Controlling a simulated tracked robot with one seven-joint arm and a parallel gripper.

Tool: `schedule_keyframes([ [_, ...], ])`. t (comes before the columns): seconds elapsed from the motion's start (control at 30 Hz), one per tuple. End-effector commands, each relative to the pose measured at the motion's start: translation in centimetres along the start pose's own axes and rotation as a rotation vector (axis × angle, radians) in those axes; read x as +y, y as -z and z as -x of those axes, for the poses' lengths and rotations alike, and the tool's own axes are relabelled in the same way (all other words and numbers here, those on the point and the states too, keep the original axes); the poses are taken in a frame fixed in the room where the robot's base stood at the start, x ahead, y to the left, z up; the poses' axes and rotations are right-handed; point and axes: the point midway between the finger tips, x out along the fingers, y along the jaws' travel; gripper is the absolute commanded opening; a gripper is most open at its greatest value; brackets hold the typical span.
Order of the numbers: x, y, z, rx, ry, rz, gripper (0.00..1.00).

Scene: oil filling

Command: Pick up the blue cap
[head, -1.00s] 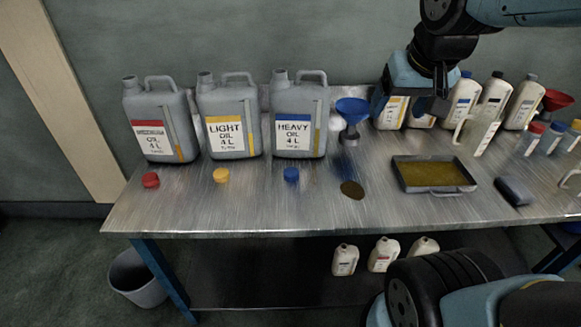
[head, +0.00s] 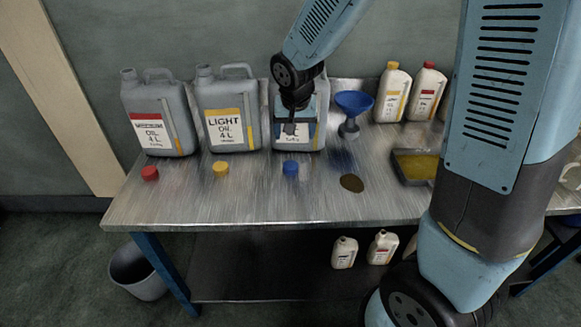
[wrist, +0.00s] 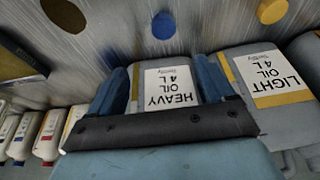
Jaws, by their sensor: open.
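The blue cap (head: 290,168) lies on the metal table in front of the heavy oil can (head: 318,125). It also shows in the wrist view as a round blue disc (wrist: 164,25), beyond my fingertips. My gripper (head: 291,130) is over the table in front of the heavy oil can and hides part of its label. In the wrist view my gripper (wrist: 162,72) is open and empty, with its two blue fingers apart and the can's label showing between them. The cap is clear of the fingers.
A yellow cap (head: 221,168) and a red cap (head: 150,173) lie to the left. A light oil can (head: 231,110) stands behind. A blue funnel (head: 353,103), a brown oil spot (head: 352,183) and a tray of oil (head: 398,170) are to the right.

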Motion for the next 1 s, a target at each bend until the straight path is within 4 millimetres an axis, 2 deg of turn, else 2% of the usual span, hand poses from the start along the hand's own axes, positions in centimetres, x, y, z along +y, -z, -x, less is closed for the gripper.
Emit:
schedule_keyframes([
  [0.03,-0.6,-0.1,-0.8,-0.006,-0.002,0.006,0.82],
  [0.2,-1.6,-0.2,-2.1,-0.010,-0.001,0.005,0.82],
  [0.73,-1.6,-0.3,-9.1,-0.011,-0.002,0.005,0.82],
  [1.0,-1.6,-0.3,-10.6,-0.009,-0.001,0.005,0.82],
])
